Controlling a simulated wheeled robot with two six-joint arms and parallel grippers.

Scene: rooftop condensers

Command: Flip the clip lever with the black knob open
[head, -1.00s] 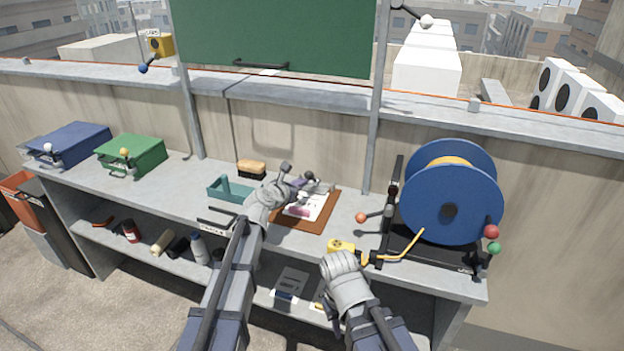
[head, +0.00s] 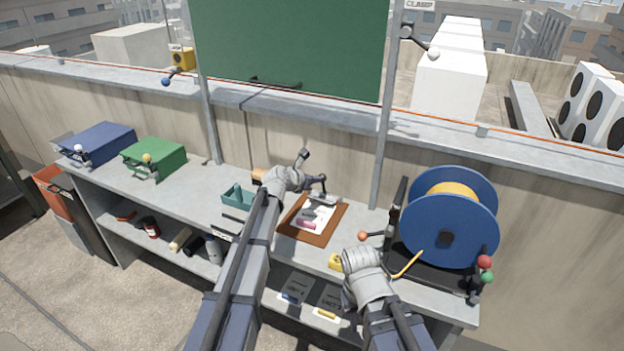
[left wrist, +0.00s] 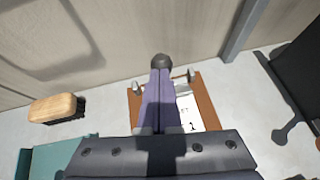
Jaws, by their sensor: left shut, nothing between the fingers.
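A brown clipboard (head: 296,232) with white paper lies on the bench. Its metal clip (head: 332,199) is at the far edge. The clip lever's black knob (head: 322,178) stands above the clip, and it also shows in the left wrist view (left wrist: 161,60). The fingers hide most of the lever. My right gripper (head: 360,260) is at the bench's front; its fingers are hidden.
A blue cable reel (head: 450,220) stands on the right. A teal tray (head: 236,198) and a wood-backed brush (left wrist: 56,108) are left of the clipboard. Green (head: 155,157) and blue (head: 97,146) boxes sit further left. A metal post (head: 384,150) rises behind.

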